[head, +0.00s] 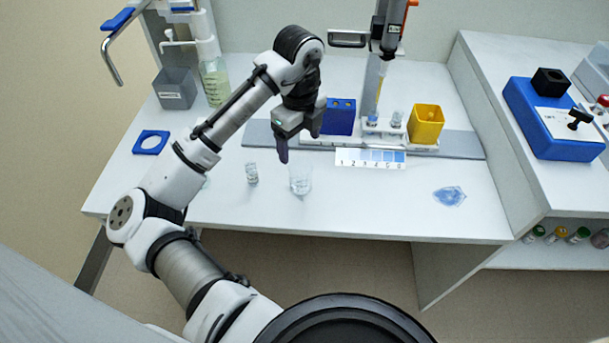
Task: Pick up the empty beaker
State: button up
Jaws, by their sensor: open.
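A clear, empty-looking beaker (300,181) stands upright on the white bench near its front edge. A smaller clear glass vessel (251,173) with a pale label or markings stands to its left. My gripper (299,146) points down, with its fingers apart and nothing seen between them. In the picture it is just above and behind the beaker, apart from it. The height of the fingertips over the bench is hard to tell.
Behind my gripper are a blue block (340,117), a white rack (382,130) with small vials, a yellow box (426,123) and a numbered strip (370,158). A crumpled blue item (449,196) lies right.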

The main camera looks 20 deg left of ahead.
aim_at(301, 159)
notch_tip(301, 159, down, 6)
jog(key=shift+d+f, duration=0.1)
jog(key=shift+s+f+p, duration=0.1)
jog(key=shift+f+p, duration=0.35)
jog(key=shift+f, duration=2.25)
jog(key=c, duration=1)
jog(key=shift+r, duration=0.1)
jog(key=shift+c, duration=0.2)
